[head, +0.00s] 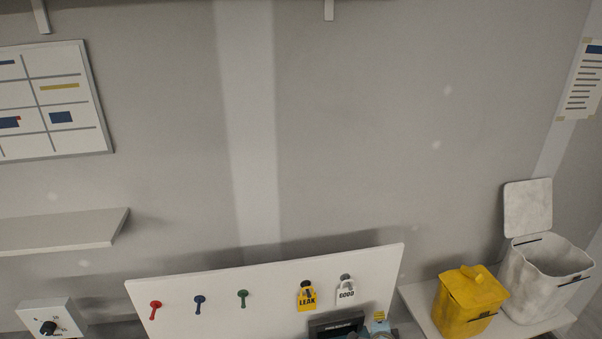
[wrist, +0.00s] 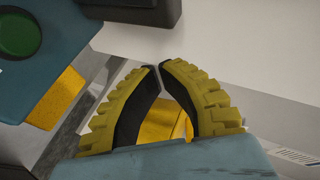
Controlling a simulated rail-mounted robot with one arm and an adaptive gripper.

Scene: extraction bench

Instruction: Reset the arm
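My gripper (wrist: 158,67) shows in the wrist view with two ridged yellow-green fingers lined in black. The fingertips come together and nothing is seen held at them. A yellow surface (wrist: 160,120) shows through the gap between the fingers, behind them; I cannot tell what it belongs to.
A white board (head: 215,290) carries coloured hooks and two tags, LEAK (head: 307,297) and GOOD (head: 346,290). A yellow bin (head: 466,302) and a white lidded bin (head: 535,290) stand right. A shelf (head: 60,231) juts out left. A green button (wrist: 18,35) is near my gripper.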

